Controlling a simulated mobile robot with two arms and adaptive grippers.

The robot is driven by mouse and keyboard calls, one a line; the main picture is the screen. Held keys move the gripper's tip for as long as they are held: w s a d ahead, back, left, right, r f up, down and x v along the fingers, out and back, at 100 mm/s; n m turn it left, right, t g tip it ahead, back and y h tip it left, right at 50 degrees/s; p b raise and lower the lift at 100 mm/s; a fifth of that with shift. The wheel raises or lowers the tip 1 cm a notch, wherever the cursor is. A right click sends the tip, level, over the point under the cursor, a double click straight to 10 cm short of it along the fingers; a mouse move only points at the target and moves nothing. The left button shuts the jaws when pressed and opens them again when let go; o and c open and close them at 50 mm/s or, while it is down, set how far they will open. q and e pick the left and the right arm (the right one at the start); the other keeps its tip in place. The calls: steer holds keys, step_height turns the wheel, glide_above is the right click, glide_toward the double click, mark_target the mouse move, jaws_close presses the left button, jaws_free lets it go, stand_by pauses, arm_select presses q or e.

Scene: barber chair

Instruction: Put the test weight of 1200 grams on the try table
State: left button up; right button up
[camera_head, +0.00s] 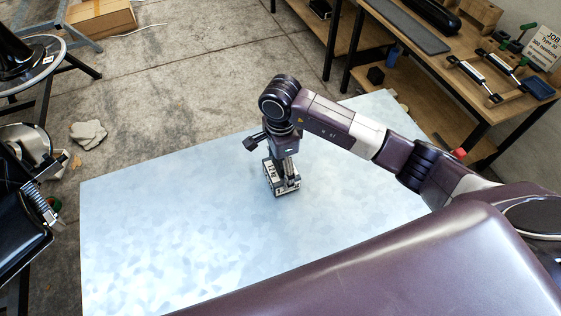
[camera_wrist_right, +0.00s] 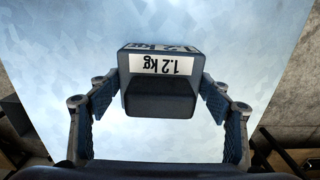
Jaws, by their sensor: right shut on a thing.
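The test weight (camera_head: 283,187) is a small dark block with white labels, and in the right wrist view its label (camera_wrist_right: 165,65) reads 1.2 kg. My right gripper (camera_head: 284,172) points down and is shut on the weight, with one finger on each side of it in the wrist view (camera_wrist_right: 160,88). The weight is over the middle of a pale metal table top (camera_head: 180,235). I cannot tell whether it touches the surface. My left gripper is not in view.
The pale table top is otherwise bare. A wooden workbench (camera_head: 470,60) with tools, a grey mat (camera_head: 405,24) and a sign (camera_head: 543,47) stands at the back right. Dark chair parts (camera_head: 25,215) are at the left. A cardboard box (camera_head: 100,18) and a cloth (camera_head: 89,133) lie on the floor.

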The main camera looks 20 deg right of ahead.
steer(key=shift+w+r, duration=0.1)
steer(key=o, duration=2.1)
step_height(320, 180, up, 12)
steer(key=shift+b, duration=1.05)
